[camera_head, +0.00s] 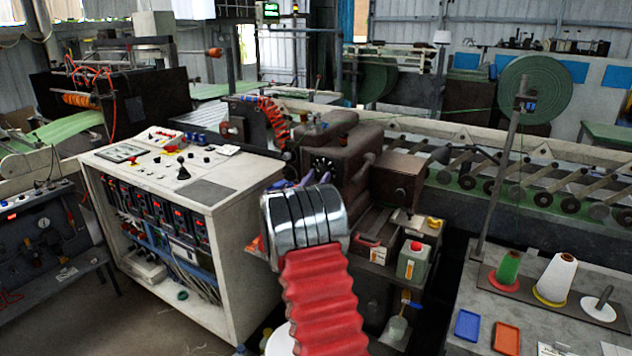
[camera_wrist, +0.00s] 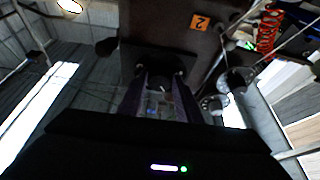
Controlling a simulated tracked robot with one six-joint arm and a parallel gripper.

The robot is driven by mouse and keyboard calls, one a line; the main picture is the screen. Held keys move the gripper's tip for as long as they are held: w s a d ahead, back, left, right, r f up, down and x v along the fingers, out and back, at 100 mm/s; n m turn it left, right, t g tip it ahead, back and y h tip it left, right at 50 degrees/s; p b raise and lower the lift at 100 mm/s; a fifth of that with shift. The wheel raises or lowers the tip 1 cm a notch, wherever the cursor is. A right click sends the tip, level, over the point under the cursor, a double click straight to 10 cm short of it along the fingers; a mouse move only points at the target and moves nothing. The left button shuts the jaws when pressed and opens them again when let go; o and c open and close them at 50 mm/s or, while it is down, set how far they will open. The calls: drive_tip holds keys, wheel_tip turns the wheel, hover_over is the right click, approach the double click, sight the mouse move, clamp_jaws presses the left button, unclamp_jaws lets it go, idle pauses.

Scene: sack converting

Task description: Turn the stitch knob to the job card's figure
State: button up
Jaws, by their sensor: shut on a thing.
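The brown sewing-machine head (camera_head: 335,137) stands behind the console, with a black dial (camera_head: 322,165) with pale marks on its front. My gripper (camera_head: 308,181) reaches the dial from the front, its purple fingers mostly hidden behind my silver wrist. In the wrist view, the two purple fingers (camera_wrist: 162,90) are shut around the stitch knob in front of the dark dial plate (camera_wrist: 183,60). A small pale mark shows between the fingers. The knob's figures are too dark and small to read. I cannot make out the job card or its figure.
The control console (camera_head: 250,170) is close on the left, with buttons and a lever on top. Thread cones (camera_head: 556,278) and trays stand on the right table. An orange label "2" (camera_wrist: 200,22) shows above the dial.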

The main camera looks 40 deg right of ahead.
drive_tip(key=shift+d+r+n, duration=0.1)
drive_tip(key=shift+n, duration=0.2)
drive_tip(key=n+t, duration=0.1)
drive_tip(key=n+t+y, duration=0.1)
drive_tip(key=n, duration=0.3)
drive_tip(key=shift+s+d+r+t+y, duration=0.1)
drive_tip(key=shift+s+t+y, duration=0.2)
drive_tip(key=shift+t, duration=0.1)
drive_tip(key=shift+n+t+y, duration=0.5)
drive_tip(key=shift+n+y, duration=0.1)
drive_tip(key=shift+n, duration=1.4)
drive_tip(key=o, duration=1)
drive_tip(key=shift+o, duration=0.2)
drive_tip(key=shift+s, duration=0.1)
drive_tip(key=v, duration=1.3)
drive_tip(key=shift+s+a, duration=0.2)
drive_tip(key=shift+a, duration=0.15)
